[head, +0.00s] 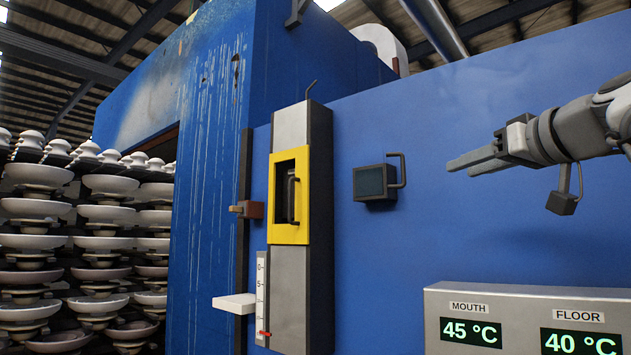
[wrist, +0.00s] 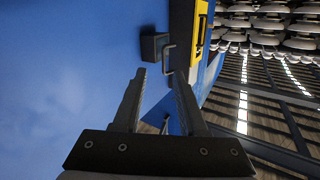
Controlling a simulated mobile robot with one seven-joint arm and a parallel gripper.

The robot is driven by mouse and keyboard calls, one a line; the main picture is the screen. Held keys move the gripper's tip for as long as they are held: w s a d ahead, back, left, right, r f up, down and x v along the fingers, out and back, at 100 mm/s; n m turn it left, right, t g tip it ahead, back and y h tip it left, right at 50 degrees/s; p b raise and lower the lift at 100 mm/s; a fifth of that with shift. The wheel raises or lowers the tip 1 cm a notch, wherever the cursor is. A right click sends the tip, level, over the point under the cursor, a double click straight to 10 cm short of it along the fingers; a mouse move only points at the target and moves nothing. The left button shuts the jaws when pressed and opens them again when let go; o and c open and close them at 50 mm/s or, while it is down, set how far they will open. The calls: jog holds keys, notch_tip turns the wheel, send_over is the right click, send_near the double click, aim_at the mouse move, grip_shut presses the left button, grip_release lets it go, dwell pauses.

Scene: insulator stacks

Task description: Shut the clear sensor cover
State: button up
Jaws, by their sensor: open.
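A small dark box (head: 374,182) with a tinted teal front face is fixed to the blue wall, with a bar handle (head: 402,170) on its right side. It is the likeliest sensor cover, but no label shows, and I cannot tell how far it is open. It also shows in the wrist view (wrist: 151,47), beyond my fingertips. My gripper (head: 453,165) is open and empty, right of the box and apart from its handle. Its two fingers also show in the wrist view (wrist: 159,72), with the handle beyond and near their tips.
Left of the box stands a grey column (head: 319,150) with a yellow frame (head: 289,232) around a dark recess and handle. A white ledge (head: 234,303) and scale are lower left. A temperature display (head: 540,300) stands lower right. Insulator stacks (head: 95,240) fill the far left.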

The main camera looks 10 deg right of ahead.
notch_tip(320, 180, up, 3)
jog(key=n, duration=0.2)
jog(key=p, duration=0.7)
send_near(404, 168)
jog(key=x, duration=0.7)
jog(key=shift+w, duration=0.2)
jog(key=shift+x, duration=0.8)
jog(key=shift+f, duration=0.1)
grip_shut()
